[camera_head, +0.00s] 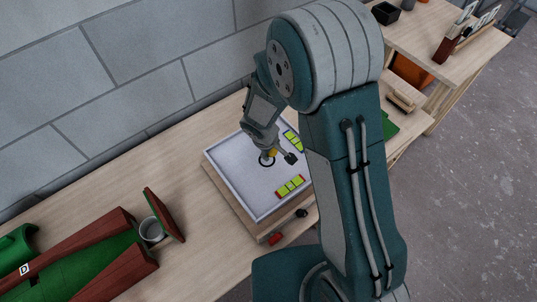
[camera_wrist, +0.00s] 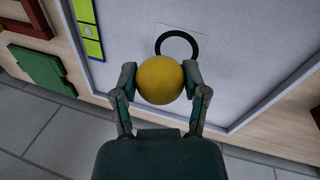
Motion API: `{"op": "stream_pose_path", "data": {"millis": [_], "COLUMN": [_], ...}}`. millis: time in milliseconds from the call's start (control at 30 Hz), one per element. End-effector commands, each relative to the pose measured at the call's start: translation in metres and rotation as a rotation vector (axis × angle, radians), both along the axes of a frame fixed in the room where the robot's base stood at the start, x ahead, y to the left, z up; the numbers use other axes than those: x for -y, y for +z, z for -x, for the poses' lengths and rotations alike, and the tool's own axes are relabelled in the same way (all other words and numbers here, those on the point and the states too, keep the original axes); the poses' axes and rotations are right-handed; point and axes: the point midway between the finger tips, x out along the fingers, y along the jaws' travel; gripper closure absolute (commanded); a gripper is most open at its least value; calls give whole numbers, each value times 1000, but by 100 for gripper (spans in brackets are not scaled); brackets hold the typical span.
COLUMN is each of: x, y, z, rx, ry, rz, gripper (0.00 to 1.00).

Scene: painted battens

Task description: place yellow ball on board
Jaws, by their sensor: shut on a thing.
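The yellow ball (camera_wrist: 160,80) is between the two fingers of my gripper (camera_wrist: 160,82) in the wrist view, with a finger against each side. My gripper is shut on it. In the head view my gripper (camera_head: 277,157) is over the board, and only a small part of the ball (camera_head: 271,153) shows. The board (camera_head: 240,177) is a pale grey panel with a raised rim, lying on the wooden table. A black ring (camera_wrist: 179,36) on a pale square is marked on the board, just beyond the ball in the wrist view. The gap between ball and board is hard to judge.
Yellow-green strips (camera_head: 290,187) lie on the board on either side of the ring. Left on the table (camera_head: 205,230) are a grey cup (camera_head: 151,231) and red and green battens (camera_head: 95,250). A block wall (camera_head: 130,70) stands behind. My arm hides the board's right side.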

Motion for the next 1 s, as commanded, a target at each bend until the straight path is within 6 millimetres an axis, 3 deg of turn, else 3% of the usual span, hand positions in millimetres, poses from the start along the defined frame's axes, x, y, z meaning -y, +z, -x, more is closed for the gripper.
{"op": "stream_pose_path", "data": {"millis": [400, 867, 900, 1000], "x": [-7, -8, -8, -8], "y": [-42, -50, -51, -54], "z": [-9, -9, -9, -9], "rx": [0, -1, -1, -1], "ry": [0, 0, 0, 0], "rz": [-1, -1, -1, -1], "gripper": [94, 94, 99, 95]}}
